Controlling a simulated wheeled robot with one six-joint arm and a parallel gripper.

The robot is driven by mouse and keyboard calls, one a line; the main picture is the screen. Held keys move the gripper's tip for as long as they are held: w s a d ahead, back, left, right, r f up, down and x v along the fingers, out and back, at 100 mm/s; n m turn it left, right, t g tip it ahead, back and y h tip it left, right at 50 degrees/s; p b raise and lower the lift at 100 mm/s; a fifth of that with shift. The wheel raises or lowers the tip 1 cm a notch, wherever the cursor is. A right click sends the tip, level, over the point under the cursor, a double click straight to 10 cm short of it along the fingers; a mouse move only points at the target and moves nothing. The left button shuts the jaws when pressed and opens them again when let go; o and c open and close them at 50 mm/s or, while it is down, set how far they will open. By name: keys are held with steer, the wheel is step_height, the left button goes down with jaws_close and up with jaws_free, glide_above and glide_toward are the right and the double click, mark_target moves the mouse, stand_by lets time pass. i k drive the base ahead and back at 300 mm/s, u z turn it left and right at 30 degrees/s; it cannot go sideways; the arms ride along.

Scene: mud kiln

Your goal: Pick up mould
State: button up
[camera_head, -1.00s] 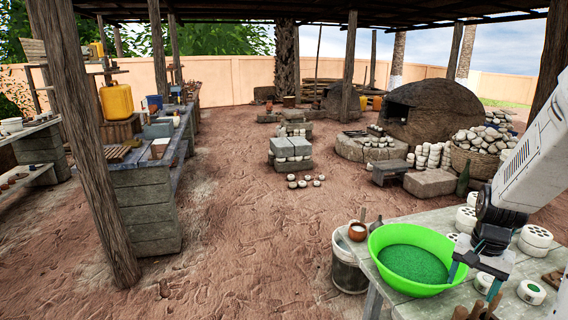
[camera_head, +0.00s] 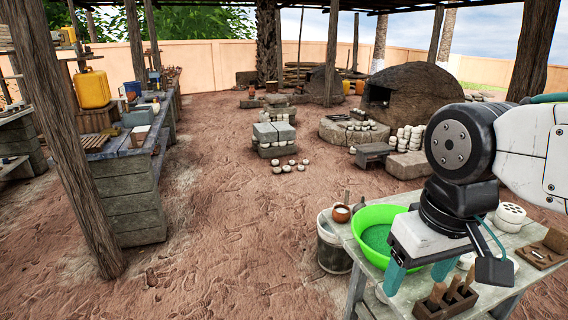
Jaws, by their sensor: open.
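My gripper (camera_head: 418,276) is open, with its two teal fingers pointing down over the near part of the wooden table (camera_head: 352,292). Nothing shows between the fingers. White round pieces with holes in the top (camera_head: 510,213) stand on the table to the right, partly behind my arm. A wooden piece with an open recess (camera_head: 543,252) lies at the table's right side. I cannot tell for certain which thing is the mould. My gripper and arm hide much of the table's middle.
A green basin (camera_head: 366,217) with green contents stands behind my gripper on the table. A wooden holder with upright tools (camera_head: 447,300) is at the near edge. A bucket (camera_head: 333,248) stands left of the table. The dirt floor farther left is clear.

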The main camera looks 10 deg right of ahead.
mark_target(466, 260)
steer(key=z, duration=1.25)
